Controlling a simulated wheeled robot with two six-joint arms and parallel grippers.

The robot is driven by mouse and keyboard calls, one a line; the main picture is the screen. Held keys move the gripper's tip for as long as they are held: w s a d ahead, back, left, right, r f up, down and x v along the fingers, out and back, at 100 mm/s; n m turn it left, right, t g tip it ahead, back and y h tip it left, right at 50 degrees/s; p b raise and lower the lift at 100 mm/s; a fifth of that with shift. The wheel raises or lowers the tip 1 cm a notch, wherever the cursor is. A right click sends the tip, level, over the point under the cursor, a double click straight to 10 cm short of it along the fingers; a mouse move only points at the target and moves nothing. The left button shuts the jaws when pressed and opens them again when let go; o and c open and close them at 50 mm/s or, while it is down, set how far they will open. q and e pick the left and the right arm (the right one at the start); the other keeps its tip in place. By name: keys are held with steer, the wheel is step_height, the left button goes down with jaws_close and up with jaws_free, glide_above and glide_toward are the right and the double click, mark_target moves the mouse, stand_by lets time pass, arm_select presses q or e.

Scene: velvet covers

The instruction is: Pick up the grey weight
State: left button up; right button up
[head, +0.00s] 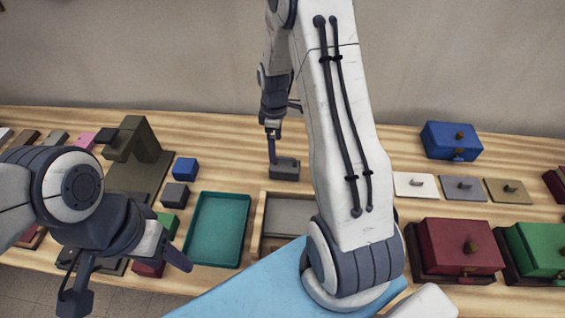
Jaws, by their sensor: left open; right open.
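A small dark grey cube (174,195) sits on the wooden table at left, between a blue cube (185,169) and a green cube (168,223). A larger grey block (284,170) stands at the back middle. I cannot tell for certain which of these two is the weight. My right gripper (271,150) points down at the larger block, its tip at or just over the block's left side; contact is unclear. My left gripper (128,278) is open and empty at front left, nearer than the small cube and apart from it.
A teal tray (216,230) and a wooden-framed tray (262,222) lie mid-table. An olive stand (138,165) rises at left. Knobbed blue (440,139), red (438,243) and green (522,240) boxes and small knobbed slabs (463,190) stand at right.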

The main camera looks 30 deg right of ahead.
mark_target(284, 164)
steer(key=d+f, duration=0.2)
steer(key=d, duration=0.1)
steer(key=shift+s+d+f, duration=0.1)
steer(key=shift+d+f, duration=0.15)
steer(key=shift+f, duration=0.05)
step_height(284, 164, down, 5)
steer(key=shift+r+p, duration=0.2)
steer(key=shift+p, duration=0.4)
steer(key=f, duration=0.1)
steer(key=f+p, duration=0.1)
steer(key=f, duration=0.1)
steer(key=f+p, duration=0.1)
steer(key=f, duration=0.1)
steer(key=shift+s+a, duration=0.15)
steer(key=shift+a, duration=0.1)
steer(key=shift+f, duration=0.3)
jaws_close()
steer(key=shift+r, duration=0.1)
